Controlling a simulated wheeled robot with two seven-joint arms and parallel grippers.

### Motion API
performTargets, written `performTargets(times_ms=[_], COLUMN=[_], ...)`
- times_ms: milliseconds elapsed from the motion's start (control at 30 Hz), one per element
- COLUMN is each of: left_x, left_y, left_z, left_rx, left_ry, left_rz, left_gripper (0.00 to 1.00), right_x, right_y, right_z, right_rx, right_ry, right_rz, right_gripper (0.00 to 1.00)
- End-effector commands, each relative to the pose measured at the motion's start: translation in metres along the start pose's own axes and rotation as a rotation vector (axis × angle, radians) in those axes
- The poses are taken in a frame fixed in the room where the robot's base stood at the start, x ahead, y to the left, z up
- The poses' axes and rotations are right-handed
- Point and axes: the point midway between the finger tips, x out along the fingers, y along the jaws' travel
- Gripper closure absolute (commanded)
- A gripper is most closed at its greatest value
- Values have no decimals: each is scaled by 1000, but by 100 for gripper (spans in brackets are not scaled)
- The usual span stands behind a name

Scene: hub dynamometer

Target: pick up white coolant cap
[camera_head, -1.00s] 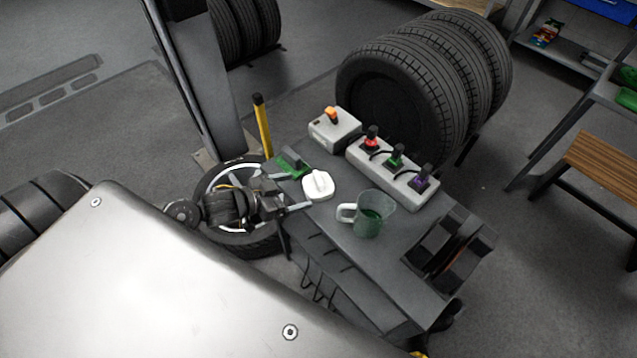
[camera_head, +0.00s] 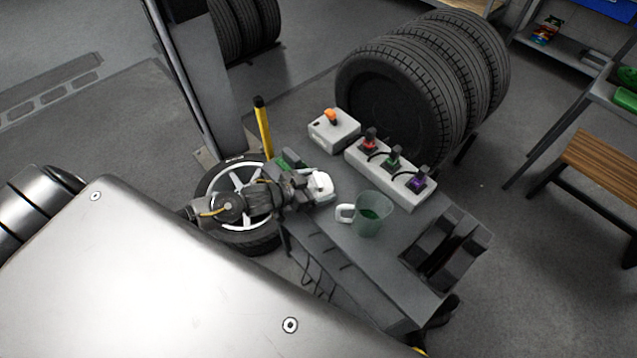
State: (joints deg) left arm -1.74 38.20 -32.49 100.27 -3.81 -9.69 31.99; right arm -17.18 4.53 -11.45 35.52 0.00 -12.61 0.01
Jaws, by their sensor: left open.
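The white coolant cap (camera_head: 321,184) lies on the grey bench top (camera_head: 345,243), with a raised grip on its upper side. My left gripper (camera_head: 315,190) reaches in from the left. Its jaws are open and sit at the cap's left side, overlapping it in the head view. Part of the cap is hidden behind the gripper. Whether the fingers touch the cap cannot be told. My right gripper is not in view.
A green item (camera_head: 287,161) lies just behind the gripper. A switch box (camera_head: 334,131) and a strip with red, green and purple plugs (camera_head: 389,176) line the back. A black slotted holder (camera_head: 440,250) is at right.

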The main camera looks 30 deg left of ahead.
Motion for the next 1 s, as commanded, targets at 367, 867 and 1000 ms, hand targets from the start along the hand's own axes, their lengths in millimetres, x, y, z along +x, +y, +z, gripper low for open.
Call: performTargets(times_ms=[367,867,1000], left_x=[0,-6,-24], left_y=[0,0,3], left_z=[0,-14,-33], left_rx=[0,1,3], left_ry=[-1,1,0], left_rz=[0,1,2], left_gripper=[48,52,52], right_x=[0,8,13], right_y=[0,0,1], right_z=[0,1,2], right_rx=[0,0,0], right_ry=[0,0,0], right_rz=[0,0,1], right_gripper=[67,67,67])
